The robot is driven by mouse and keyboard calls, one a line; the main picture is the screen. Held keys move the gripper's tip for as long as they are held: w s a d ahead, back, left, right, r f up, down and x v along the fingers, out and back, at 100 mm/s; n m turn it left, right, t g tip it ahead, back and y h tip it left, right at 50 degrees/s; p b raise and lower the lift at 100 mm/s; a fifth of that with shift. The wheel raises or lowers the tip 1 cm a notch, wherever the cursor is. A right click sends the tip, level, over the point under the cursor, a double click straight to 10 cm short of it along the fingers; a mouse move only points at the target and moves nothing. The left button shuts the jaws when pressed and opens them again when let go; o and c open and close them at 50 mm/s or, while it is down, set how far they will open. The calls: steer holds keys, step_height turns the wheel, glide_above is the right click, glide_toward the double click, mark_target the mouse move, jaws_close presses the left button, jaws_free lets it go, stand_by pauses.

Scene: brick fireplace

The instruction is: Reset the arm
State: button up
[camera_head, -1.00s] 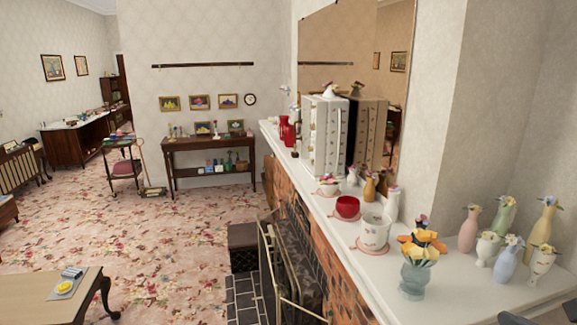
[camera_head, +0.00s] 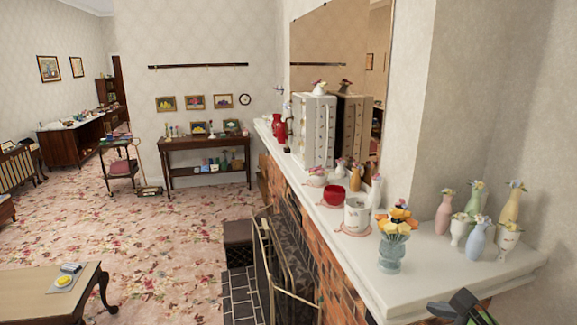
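My gripper (camera_head: 462,309) shows only in part, as a dark shape at the bottom right edge of the head view. It is in front of the near edge of the white mantel shelf (camera_head: 415,283). Its fingers are not clear enough to tell open from shut, and I see nothing held in it. The rest of my arm is out of view.
A glass vase of orange flowers (camera_head: 393,252) stands near the shelf's front edge, close to my gripper. Several pastel vases (camera_head: 477,238) stand at right. A white pot (camera_head: 356,215) and red bowl (camera_head: 333,195) stand farther back. The floor (camera_head: 150,240) at left is open.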

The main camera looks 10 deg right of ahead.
steer(key=a+f+n+g+b, duration=0.2)
steer(key=a+f+n+g, duration=0.2)
steer(key=a+n, duration=0.8)
steer(key=s+a+f+n+h+b, duration=0.2)
steer(key=s+a+n, duration=0.2)
steer(key=s+n, duration=0.4)
steer(key=shift+s+n+g, duration=0.2)
steer(key=shift+n+g, duration=0.2)
steer(key=shift+n, duration=3.4)
